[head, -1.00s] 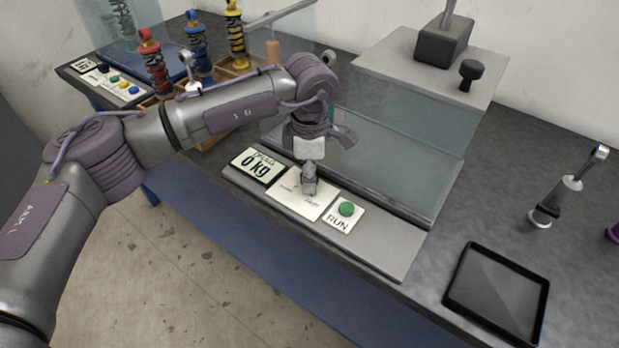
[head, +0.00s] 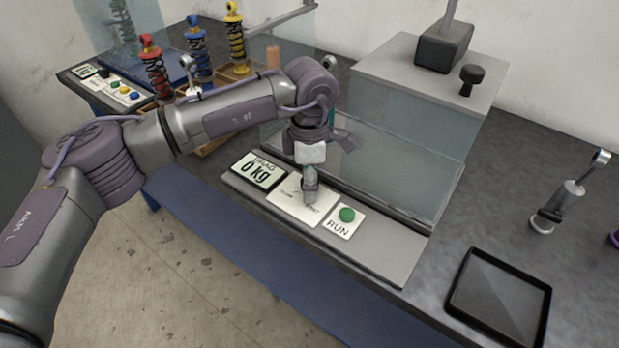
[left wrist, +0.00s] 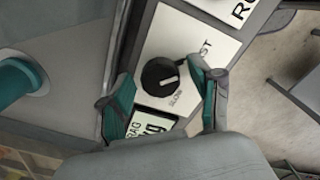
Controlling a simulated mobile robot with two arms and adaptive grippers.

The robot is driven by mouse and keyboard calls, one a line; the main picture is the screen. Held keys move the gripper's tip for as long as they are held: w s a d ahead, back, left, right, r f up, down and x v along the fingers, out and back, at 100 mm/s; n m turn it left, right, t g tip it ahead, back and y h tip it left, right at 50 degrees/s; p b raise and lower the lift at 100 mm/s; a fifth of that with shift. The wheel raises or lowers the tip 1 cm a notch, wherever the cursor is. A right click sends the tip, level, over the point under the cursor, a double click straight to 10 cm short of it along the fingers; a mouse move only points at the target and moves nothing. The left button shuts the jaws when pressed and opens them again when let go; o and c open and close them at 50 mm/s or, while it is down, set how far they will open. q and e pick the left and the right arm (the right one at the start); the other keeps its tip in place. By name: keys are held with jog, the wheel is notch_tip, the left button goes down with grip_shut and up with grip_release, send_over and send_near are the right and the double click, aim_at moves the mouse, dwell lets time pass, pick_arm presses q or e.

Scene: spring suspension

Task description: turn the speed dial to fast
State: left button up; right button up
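The speed dial (left wrist: 160,77) is a black round knob with a white pointer line on a white plate (left wrist: 195,40), seen in the left wrist view. Its pointer faces right, between the printed SLOW and the partly hidden FAST. My left gripper (left wrist: 159,75) has its two teal-lined fingers apart, one on each side of the knob; I cannot tell whether they touch it. My right gripper is not in view.
A display reading 0 kg (head: 258,170) lies left of the plate, and a green RUN button (head: 347,214) right of it. A clear-walled tank (head: 400,170) stands just behind. A black tray (head: 498,297) and a grey damper (head: 557,205) are to the right.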

pick_arm(q)
notch_tip(320, 180, up, 12)
dwell(0.6)
jog(key=shift+f, duration=0.1)
